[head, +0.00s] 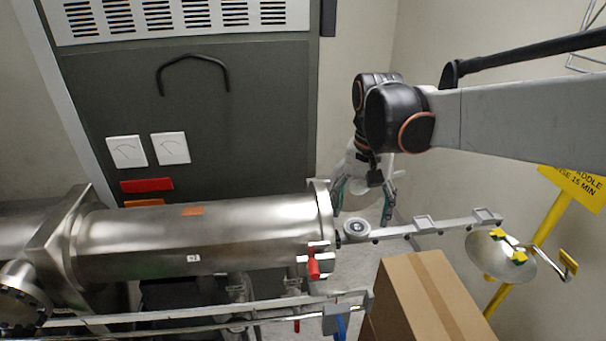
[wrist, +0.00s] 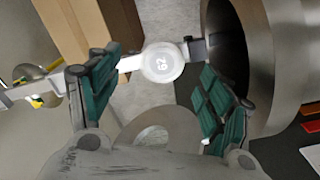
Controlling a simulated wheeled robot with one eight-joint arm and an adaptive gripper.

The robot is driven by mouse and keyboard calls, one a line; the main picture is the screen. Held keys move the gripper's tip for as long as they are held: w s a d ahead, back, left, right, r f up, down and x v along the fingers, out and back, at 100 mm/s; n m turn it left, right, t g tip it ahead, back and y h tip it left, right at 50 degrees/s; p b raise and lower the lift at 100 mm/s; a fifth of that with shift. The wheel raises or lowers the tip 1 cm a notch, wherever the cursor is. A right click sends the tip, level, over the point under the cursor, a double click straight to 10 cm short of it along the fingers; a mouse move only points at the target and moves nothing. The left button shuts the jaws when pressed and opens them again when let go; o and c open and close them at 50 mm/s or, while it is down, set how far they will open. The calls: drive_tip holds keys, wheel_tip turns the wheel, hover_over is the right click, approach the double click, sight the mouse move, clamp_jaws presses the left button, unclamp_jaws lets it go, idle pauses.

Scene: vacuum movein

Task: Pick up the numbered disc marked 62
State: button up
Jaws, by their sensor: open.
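The steel cylinder (head: 200,240) lies at the left, its rim close to one finger. The rail (head: 430,227) with grey holders runs right toward a yellow-marked eyewash bowl (head: 500,256). A cardboard box (head: 425,300) stands below the rail. A dark cabinet (head: 250,130) is behind.

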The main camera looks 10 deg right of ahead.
sight(356, 228)
drive_tip(key=f, duration=0.2)
drive_tip(key=f+p, duration=0.1)
drive_tip(key=shift+w+a+f, duration=0.15)
drive_tip(key=shift+w+f, duration=0.15)
drive_tip(key=shift+f, duration=0.7)
drive_tip(key=shift+c, duration=0.6)
drive_tip(key=c, duration=1.1)
